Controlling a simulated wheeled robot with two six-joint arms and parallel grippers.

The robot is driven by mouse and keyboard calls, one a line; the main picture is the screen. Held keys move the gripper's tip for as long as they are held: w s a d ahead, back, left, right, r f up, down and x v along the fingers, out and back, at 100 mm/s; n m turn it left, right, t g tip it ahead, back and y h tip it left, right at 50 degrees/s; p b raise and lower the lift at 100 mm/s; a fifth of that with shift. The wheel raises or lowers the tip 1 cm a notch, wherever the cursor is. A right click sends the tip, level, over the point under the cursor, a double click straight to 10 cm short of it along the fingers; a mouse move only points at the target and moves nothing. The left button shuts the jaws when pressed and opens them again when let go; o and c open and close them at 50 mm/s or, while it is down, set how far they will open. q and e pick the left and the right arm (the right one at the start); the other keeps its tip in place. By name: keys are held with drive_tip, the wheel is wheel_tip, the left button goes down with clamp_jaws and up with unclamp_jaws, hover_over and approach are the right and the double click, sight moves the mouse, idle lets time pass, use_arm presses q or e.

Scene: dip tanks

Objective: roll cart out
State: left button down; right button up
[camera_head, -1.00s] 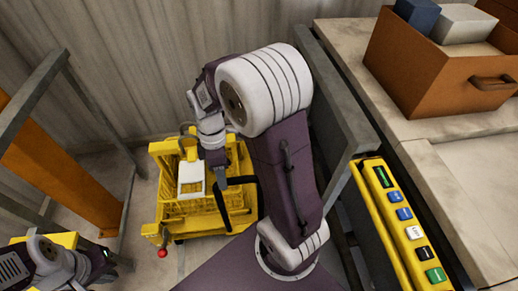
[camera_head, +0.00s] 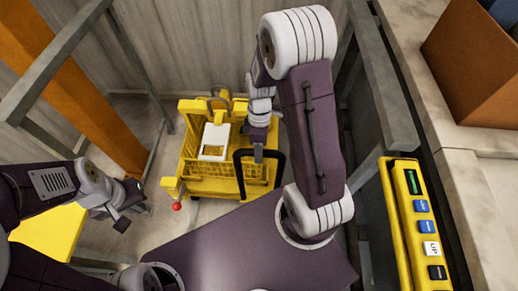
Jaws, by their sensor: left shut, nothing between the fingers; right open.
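The yellow cart (camera_head: 192,160) stands on the floor at centre, with a basket-like front and a white panel (camera_head: 215,140) on it. Its black handle (camera_head: 240,172) arches up on the near right side. A red knob (camera_head: 177,206) sits at its lower left corner. My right gripper (camera_head: 258,156) points down at the top of the black handle. It is open, and its fingers overlap the handle in this view; I cannot tell whether they touch it. My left gripper (camera_head: 122,220) is shut and empty, left of the cart and apart from it.
A grey metal frame (camera_head: 60,60) and an orange post (camera_head: 75,100) stand at the left. A yellow block (camera_head: 48,240) is at lower left. A yellow button panel (camera_head: 400,225), a counter (camera_head: 460,145) and an orange box (camera_head: 470,60) are at the right.

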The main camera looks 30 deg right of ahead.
drive_tip(key=shift+d+f, duration=0.15)
drive_tip(key=shift+d, duration=0.05)
drive_tip(key=shift+c, duration=0.7)
clamp_jaws()
drive_tip(key=shift+w, duration=0.1)
idle(0.5)
